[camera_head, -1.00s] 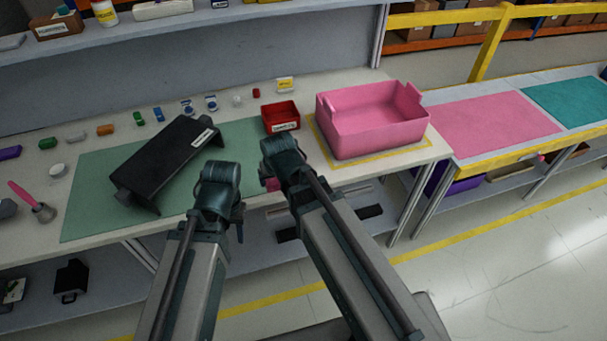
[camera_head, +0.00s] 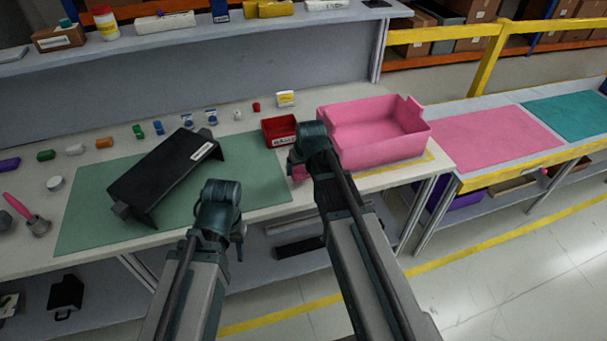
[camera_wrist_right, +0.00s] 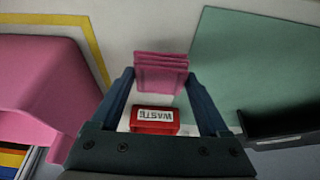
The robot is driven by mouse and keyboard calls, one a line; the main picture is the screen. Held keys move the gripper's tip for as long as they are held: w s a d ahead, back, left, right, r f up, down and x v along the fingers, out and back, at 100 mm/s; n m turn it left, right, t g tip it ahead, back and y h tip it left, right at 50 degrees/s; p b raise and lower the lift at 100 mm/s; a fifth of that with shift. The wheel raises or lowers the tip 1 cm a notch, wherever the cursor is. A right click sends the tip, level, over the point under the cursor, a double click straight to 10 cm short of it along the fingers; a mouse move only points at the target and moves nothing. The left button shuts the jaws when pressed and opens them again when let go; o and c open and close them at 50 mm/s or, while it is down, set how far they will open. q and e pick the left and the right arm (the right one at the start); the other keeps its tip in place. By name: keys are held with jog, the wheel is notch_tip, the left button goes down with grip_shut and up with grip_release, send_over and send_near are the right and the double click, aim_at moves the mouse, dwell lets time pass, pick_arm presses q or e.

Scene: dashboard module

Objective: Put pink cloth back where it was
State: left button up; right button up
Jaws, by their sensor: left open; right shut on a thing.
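The pink cloth (camera_wrist_right: 161,76) is a folded, layered pad. It is held between the fingertips of my right gripper (camera_wrist_right: 163,80). In the head view part of the cloth (camera_head: 299,171) shows beside my right wrist, above the table's front part near the red waste bin; most of it is hidden by the arm. I cannot tell its exact height over the table. My left gripper (camera_head: 238,236) is open and empty, low in front of the table edge, mostly hidden behind its own wrist.
The red waste bin (camera_head: 277,127) stands left of the big pink tote (camera_head: 366,150), close to the right arm. A black dashboard module (camera_head: 160,180) lies on the green mat (camera_head: 92,219). Small coloured parts line the back. A pink mat (camera_head: 493,137) lies on the right bench.

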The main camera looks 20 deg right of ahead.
aim_at(303, 174)
jog(key=shift+w+d, duration=0.45)
jog(key=shift+w, duration=0.1)
notch_tip(303, 174, down, 4)
jog(key=b, duration=0.4)
jog(key=shift+d, duration=0.1)
jog(key=shift+r, duration=0.2)
jog(key=shift+f, duration=0.15)
jog(key=o, duration=1.1)
jog(key=shift+c, duration=0.2)
